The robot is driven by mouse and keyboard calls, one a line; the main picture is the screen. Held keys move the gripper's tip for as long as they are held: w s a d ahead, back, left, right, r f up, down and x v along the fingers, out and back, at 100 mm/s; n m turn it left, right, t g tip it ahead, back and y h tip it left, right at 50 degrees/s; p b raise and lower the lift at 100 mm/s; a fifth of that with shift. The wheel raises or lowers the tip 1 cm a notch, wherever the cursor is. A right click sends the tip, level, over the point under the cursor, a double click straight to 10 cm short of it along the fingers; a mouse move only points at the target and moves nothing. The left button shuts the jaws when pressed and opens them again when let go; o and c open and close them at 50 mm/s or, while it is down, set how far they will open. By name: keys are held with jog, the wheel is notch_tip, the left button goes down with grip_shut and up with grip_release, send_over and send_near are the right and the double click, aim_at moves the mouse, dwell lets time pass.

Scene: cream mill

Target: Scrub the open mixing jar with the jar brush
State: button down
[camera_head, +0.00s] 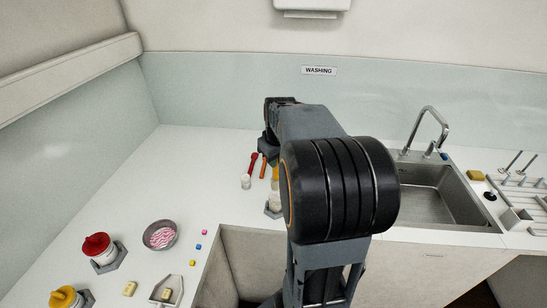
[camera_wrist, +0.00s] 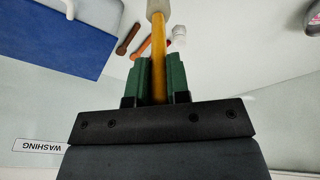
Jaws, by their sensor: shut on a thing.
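My gripper (camera_wrist: 160,78), with green fingers, is shut on the yellow handle of a brush (camera_wrist: 159,45), which I take to be the jar brush. Its pale head is at the top edge of the wrist view. In the head view a yellow piece of the handle (camera_head: 275,173) shows beside my arm, above a pale jar-like thing (camera_head: 274,200) on a grey base. My arm hides much of both. This may be the open mixing jar; I cannot tell whether the brush head is inside it or above it.
A red tool (camera_head: 253,163), an orange tool (camera_head: 263,167) and a small white container (camera_head: 246,181) are close by. A red-lidded jar (camera_head: 97,244), a yellow-lidded jar (camera_head: 65,297) and a round bowl (camera_head: 160,235) stand at left. The sink (camera_head: 432,197) is right.

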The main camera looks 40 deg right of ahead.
aim_at(275, 182)
jog(key=shift+s+a+f+b+x, duration=0.15)
jog(key=shift+s+b+x, duration=0.2)
jog(key=shift+b+x, duration=1.1)
jog(key=shift+s+a+b+x, duration=0.15)
jog(key=shift+s+b+x, duration=0.15)
jog(key=shift+b+x, duration=1.15)
jog(key=shift+s+a+f+b+x, duration=0.1)
jog(key=shift+s+b+x, duration=0.25)
jog(key=shift+b+x, duration=1.05)
jog(key=shift+w+f+p, duration=0.1)
jog(key=shift+f+p, duration=0.45)
